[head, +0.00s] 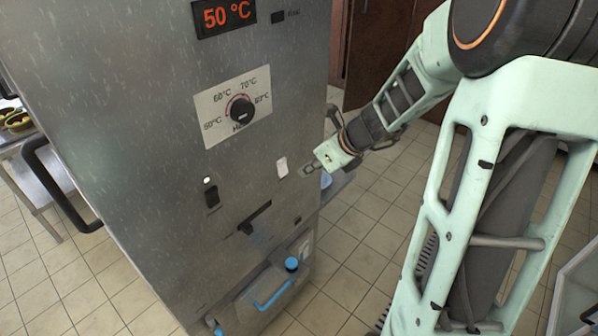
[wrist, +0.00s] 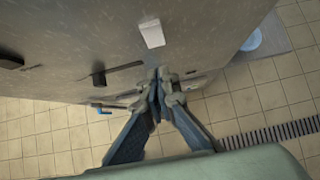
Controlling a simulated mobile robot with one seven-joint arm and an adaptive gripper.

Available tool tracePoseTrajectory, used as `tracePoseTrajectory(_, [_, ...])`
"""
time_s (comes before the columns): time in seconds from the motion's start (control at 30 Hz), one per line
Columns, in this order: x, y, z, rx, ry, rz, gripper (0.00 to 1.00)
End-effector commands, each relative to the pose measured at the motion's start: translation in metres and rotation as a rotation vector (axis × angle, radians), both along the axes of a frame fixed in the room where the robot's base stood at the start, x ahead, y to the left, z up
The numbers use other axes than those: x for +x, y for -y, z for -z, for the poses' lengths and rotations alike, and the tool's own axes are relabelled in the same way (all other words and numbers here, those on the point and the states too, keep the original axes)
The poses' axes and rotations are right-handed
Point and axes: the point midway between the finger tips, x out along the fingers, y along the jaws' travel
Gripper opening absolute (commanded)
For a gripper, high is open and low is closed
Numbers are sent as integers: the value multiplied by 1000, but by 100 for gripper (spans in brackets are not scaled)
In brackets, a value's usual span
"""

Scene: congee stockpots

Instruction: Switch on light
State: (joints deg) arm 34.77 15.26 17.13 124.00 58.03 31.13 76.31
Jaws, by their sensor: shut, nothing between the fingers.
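A steel cabinet (head: 130,130) carries the controls on its front. A small white rocker switch (head: 282,167) is near the right edge of that front; it also shows in the wrist view (wrist: 152,33). A black switch (head: 211,195) with a small white lamp above it is further left. I cannot tell from the frames which switch works the light, or its state. My gripper (head: 309,167) is shut and empty, just right of the white switch in the head view. In the wrist view the fingertips (wrist: 162,78) are below the white switch, apart from it in the picture.
A black dial (head: 241,110) with temperature marks and a red 50 °C display (head: 224,15) are above the switches. A dark lever (head: 255,218) and a blue-handled drawer (head: 272,294) are below. A black handle (head: 58,185) sticks out at left. Tiled floor is free at right.

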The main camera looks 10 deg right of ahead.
Motion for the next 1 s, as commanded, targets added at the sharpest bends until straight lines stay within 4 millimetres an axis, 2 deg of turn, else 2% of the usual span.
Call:
tracePoseTrajectory(0.03, [-5, 5, -11, -4, 3, 0, 0])
tracePoseTrajectory(0.2, [-22, 16, -36, -2, 2, 0, 0])
tracePoseTrajectory(0.4, [-35, 25, -54, 1, -1, 0, 0])
tracePoseTrajectory(0.87, [-38, 27, -58, 1, -2, 0, 0])
tracePoseTrajectory(1.0, [-41, 34, -56, -1, -3, 14, 0])
